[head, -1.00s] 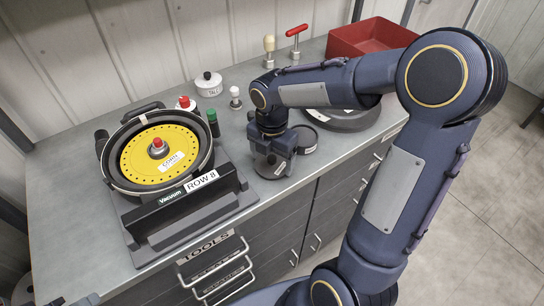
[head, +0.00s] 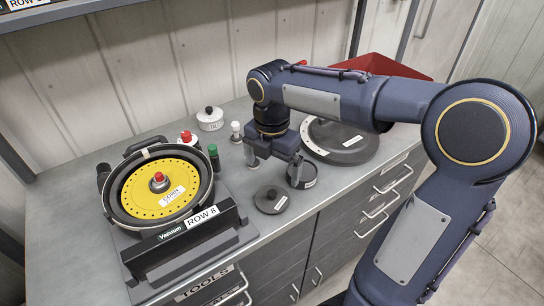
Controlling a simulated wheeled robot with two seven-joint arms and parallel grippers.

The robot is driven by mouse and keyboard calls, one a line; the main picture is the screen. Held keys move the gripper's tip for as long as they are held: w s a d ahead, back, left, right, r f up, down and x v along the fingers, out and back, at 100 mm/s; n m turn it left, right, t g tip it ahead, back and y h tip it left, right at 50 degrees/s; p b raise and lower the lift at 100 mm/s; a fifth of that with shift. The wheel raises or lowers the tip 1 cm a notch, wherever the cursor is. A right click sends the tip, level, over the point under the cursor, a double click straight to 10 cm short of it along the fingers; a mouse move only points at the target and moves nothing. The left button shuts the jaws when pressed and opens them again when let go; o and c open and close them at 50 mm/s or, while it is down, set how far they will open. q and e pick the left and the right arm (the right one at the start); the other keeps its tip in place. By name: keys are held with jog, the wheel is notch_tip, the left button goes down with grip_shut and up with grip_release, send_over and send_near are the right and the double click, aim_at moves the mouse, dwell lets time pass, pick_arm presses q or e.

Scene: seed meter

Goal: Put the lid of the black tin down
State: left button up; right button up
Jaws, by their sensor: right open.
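The lid of the black tin (head: 268,204) is a dark round disc with a small knob and a white label. It lies flat on the counter, knob up, near the front edge. The black tin (head: 306,180), a short dark cylinder with a white label, stands just behind and to the right of the lid. My right gripper (head: 274,168) points down above and behind the lid, its fingers spread apart with nothing between them. Its right finger partly covers the tin, and I cannot tell whether they touch. My left gripper is out of view.
The seed meter with a yellow disc (head: 147,203) stands at the left behind a black stand. A large dark disc (head: 362,146) lies behind the tin. A white lidded pot (head: 210,123) and a green-capped bottle (head: 214,160) stand further back. A red bin (head: 375,63) is at the back right.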

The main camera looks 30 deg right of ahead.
jog(key=s+a+f+m+t+y, duration=0.1)
jog(key=s+a+m+t+y, duration=0.1)
jog(key=s+m, duration=0.6)
jog(key=s+a+f+m+t+y, duration=0.1)
jog(key=s+a+m+t, duration=0.1)
jog(key=s+m, duration=0.7)
jog(key=m+t, duration=0.1)
jog(key=m, duration=0.7)
jog(key=shift+t+y, duration=0.3)
jog(key=shift+y, duration=0.1)
